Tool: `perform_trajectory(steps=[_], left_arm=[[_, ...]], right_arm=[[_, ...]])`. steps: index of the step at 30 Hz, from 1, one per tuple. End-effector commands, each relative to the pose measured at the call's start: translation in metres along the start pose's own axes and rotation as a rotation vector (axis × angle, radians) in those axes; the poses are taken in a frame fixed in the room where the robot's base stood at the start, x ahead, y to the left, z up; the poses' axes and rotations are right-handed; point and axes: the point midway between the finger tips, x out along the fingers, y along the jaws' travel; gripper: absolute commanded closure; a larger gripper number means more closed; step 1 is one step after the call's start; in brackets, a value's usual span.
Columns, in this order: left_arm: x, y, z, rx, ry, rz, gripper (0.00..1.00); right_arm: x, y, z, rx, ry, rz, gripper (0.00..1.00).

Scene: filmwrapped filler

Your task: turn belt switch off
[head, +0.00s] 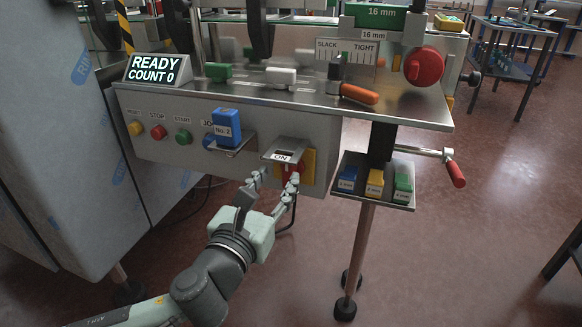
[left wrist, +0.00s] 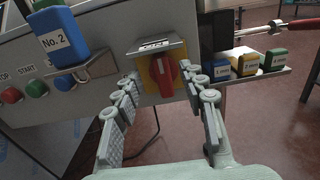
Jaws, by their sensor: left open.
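The belt switch is a red rotary knob (left wrist: 165,77) on a yellow plate (left wrist: 153,88), under a small metal hood with a label (left wrist: 155,47). In the head view the label (head: 283,155) reads ON, and the red knob (head: 291,172) is partly hidden behind my fingers. My left gripper (head: 272,180) is open in front of the switch. In the left wrist view its two fingers (left wrist: 166,88) stand apart, one on either side of the knob. I cannot tell whether a finger touches the plate. My right gripper is not in view.
A blue No.2 block (head: 226,126) sits on a bracket left of the switch. Yellow, red and green buttons (head: 158,132) lie farther left. A tray (head: 400,203) with coloured blocks and a red-handled crank (head: 455,173) are at the right. The display (head: 157,69) reads READY COUNT 0.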

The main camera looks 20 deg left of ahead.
Motion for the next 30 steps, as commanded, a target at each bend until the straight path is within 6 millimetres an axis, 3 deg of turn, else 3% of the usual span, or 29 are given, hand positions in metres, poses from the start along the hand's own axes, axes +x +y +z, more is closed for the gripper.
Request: perform_trajectory(steps=[3,9,20,30], left_arm=[[0.022,0.000,0.002,-0.001,-0.002,0.002,0.59],[0.046,0.000,0.000,-0.004,0.001,0.001,0.59],[0.052,0.000,-0.001,-0.005,0.003,0.001,0.59],[0.052,0.001,-0.001,-0.005,0.003,0.002,1.00]], right_arm=[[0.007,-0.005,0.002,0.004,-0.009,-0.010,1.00],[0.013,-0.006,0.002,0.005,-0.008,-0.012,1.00],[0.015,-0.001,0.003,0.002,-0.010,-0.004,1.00],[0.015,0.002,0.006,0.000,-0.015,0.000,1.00]])
